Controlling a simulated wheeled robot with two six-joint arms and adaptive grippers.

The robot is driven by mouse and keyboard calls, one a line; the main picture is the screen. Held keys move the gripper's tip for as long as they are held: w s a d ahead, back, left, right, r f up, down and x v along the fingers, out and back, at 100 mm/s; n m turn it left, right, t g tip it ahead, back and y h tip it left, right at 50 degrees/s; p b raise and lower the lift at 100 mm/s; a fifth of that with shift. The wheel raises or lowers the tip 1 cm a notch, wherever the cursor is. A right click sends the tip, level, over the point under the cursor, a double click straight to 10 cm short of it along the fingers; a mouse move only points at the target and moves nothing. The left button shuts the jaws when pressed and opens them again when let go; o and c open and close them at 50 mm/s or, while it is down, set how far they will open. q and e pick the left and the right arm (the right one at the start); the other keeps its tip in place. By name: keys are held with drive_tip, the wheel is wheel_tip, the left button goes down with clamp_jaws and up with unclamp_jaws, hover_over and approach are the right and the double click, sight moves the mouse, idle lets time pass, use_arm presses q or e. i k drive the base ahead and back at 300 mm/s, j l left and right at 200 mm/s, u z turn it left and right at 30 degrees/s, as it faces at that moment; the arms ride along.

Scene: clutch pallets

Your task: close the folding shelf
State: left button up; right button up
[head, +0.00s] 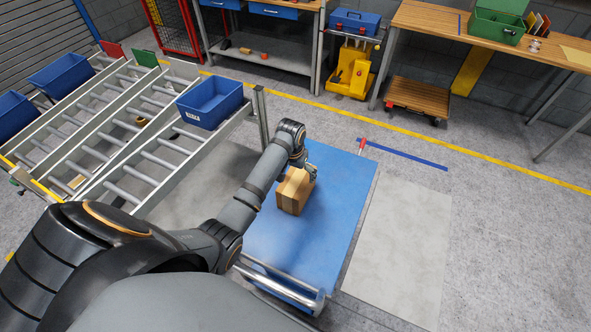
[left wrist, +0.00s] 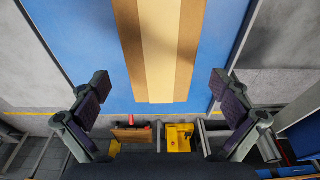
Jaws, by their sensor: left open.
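No part is clearly recognisable as a folding shelf. A flat blue platform (head: 335,215) with a metal handle bar (head: 275,285) at its near end lies in the middle of the head view. A brown carton (head: 291,195) with a lighter stripe rests on it. My left gripper (head: 308,170) is at the carton's far upper side, partly hidden by its own wrist. In the left wrist view its fingers (left wrist: 159,84) are spread wide and empty, with the striped carton (left wrist: 160,45) ahead between them; contact cannot be told. My right gripper is not seen.
A roller rack (head: 100,120) with blue bins (head: 210,101) stands left of the platform. A red-topped piece (head: 362,146) is at the platform's far right corner. Workbenches and a yellow trolley (head: 351,73) line the back wall.

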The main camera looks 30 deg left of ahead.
sight(396, 267)
drive_tip(key=k+l, duration=0.25)
drive_tip(key=l, duration=0.2)
drive_tip(key=k+l, duration=0.25)
drive_tip(key=l, duration=0.15)
drive_tip(key=k+l, duration=0.25)
drive_tip(key=l, duration=0.2)
drive_tip(key=k+l, duration=0.25)
drive_tip(key=l, duration=0.2)
